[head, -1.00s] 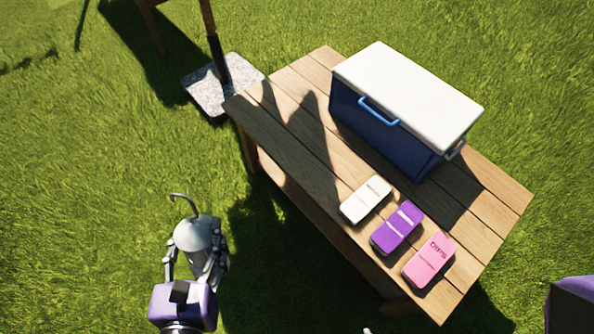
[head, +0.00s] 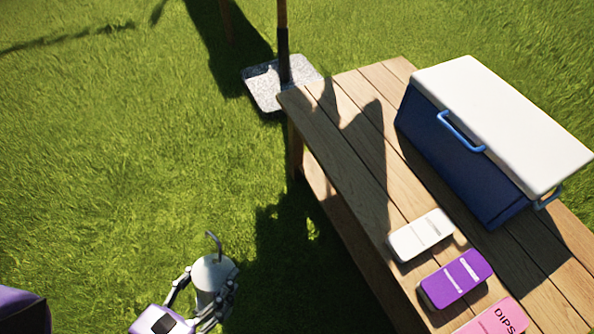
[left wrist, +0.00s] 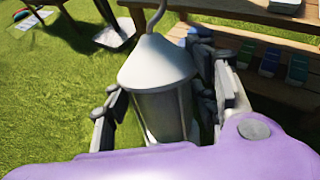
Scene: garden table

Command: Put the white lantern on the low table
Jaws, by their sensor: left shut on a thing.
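The white lantern (head: 210,278) has a cone-shaped top and a hooked handle. It is upright at the lower left of the head view, over the grass, left of the table. It fills the middle of the left wrist view (left wrist: 160,75). My left gripper (head: 205,300) is shut on the lantern, with a finger on each side of its body; its fingers also show in the left wrist view (left wrist: 163,105). The low wooden table (head: 345,150) stands to the right of the lantern. The lantern's base is hidden. My right gripper is not in view.
On the table are a blue cooler with a white lid (head: 470,150), a white box (head: 420,235), a purple box (head: 456,278) and a pink box (head: 497,318). The table's far left end is bare. A post on a stone base (head: 262,88) stands behind it.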

